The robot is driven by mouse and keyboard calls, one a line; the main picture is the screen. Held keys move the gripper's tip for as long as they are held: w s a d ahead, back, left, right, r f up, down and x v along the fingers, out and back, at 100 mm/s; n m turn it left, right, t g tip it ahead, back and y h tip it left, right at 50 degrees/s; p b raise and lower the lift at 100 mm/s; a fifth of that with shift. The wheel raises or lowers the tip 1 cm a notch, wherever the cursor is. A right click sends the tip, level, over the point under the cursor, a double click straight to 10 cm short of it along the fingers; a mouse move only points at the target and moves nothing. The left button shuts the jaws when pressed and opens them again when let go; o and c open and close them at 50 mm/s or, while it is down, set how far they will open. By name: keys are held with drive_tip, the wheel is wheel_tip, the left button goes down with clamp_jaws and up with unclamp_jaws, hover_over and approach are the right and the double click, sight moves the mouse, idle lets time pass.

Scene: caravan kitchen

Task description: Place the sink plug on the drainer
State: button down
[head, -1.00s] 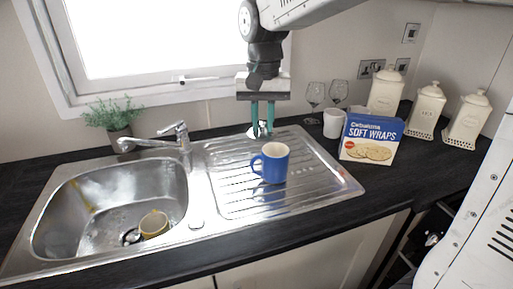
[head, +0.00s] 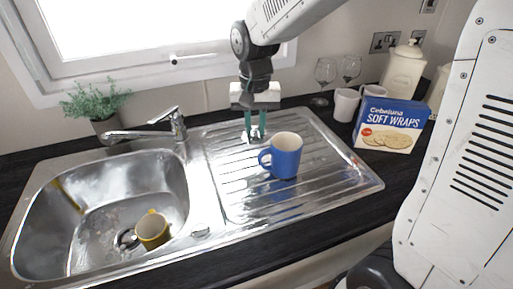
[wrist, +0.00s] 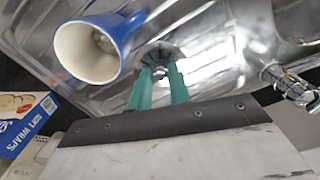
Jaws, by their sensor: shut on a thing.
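My gripper (head: 256,135) is over the back left part of the ribbed metal drainer (head: 330,185), behind the blue mug. Its green fingers are shut on the sink plug (wrist: 160,52), a small round metal disc at the fingertips in the wrist view (wrist: 158,75). In the head view the plug is mostly hidden by the fingers. I cannot tell whether the plug touches the drainer or hangs just above it.
A blue mug (head: 285,156) stands on the drainer close to my gripper. A yellow mug (head: 152,230) lies in the sink bowl (head: 90,215). A tap (head: 150,130), wine glasses (head: 325,75) and a wraps box (head: 390,125) stand around. The drainer's right side is clear.

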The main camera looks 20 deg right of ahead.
sight(256, 161)
drive_tip(key=shift+f, duration=3.85)
drive_tip(key=shift+f, duration=0.1)
drive_tip(key=shift+s+f, duration=0.15)
drive_tip(key=shift+f, duration=0.1)
drive_tip(key=c, duration=1.3)
unclamp_jaws()
drive_tip(key=shift+s+f, duration=0.15)
drive_tip(key=shift+f, duration=0.05)
wheel_tip(256, 161, up, 13)
drive_tip(key=shift+r, duration=0.15)
drive_tip(key=s+d+r+n, duration=0.1)
drive_tip(key=s+d, duration=0.2)
drive_tip(key=s, duration=0.9)
drive_tip(key=s+d+r+n+t, duration=0.1)
drive_tip(key=s+d, duration=0.3)
drive_tip(key=s, duration=0.8)
drive_tip(key=shift+r+n, duration=0.2)
drive_tip(key=shift+n, duration=0.6)
